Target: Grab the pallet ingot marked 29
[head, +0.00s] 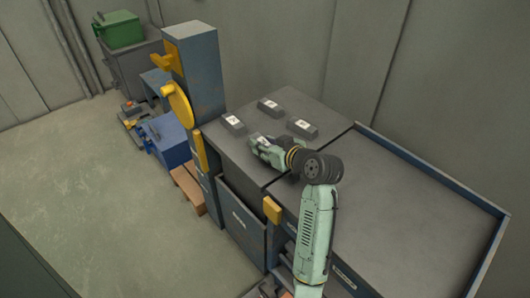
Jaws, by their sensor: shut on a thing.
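My gripper (258,142) is low over the dark grey bench top (332,121), shut on a dark ingot with a white label (263,139). My gripper and wrist partly hide this ingot. Three similar dark ingots lie apart from it: a left ingot (233,123), a back ingot (270,107) and a right ingot (303,129). Each has a white label on top. The label marks are too small to read, so I cannot tell which one is 29. I cannot tell whether the held ingot touches the bench.
A tall blue-grey column (197,75) with a yellow wheel (181,104) stands left of the bench. A wide empty tray with a raised blue rim (435,172) is at right. A blue box (168,141) and wooden pallet (188,188) are on the floor. The floor at left is clear.

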